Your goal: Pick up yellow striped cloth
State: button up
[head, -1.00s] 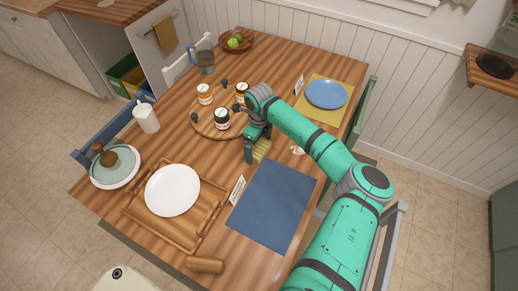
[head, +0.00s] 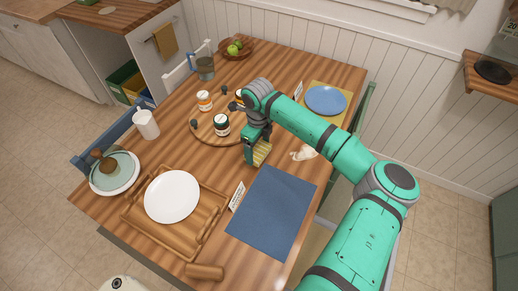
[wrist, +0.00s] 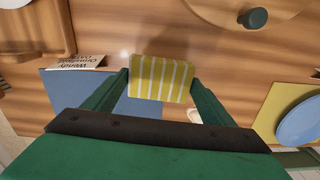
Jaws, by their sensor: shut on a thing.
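The yellow striped cloth (head: 263,152) is a small yellow piece with white stripes, near the middle of the table. In the wrist view the cloth (wrist: 160,78) spans the space between the two green fingers. My gripper (head: 256,157) points down in front of the round board and is shut on the cloth, one finger at each side. The far finger is mostly hidden in the head view. I cannot tell whether the cloth's underside is clear of the tabletop.
A round wooden board (head: 204,139) with jars stands just behind the gripper. A blue placemat (head: 270,212) lies in front, with a name card (head: 237,197) beside it. A small white item (head: 304,153) lies to the right. A wooden tray (head: 205,222) holds a white plate.

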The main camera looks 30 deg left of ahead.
jog(key=s+d+r, duration=0.4)
jog(key=s+r, duration=0.2)
jog(key=s, duration=0.4)
jog(key=shift+d, duration=0.2)
jog(key=shift+r, duration=0.1)
jog(key=shift+o, duration=0.9)
jog(key=shift+c, duration=0.4)
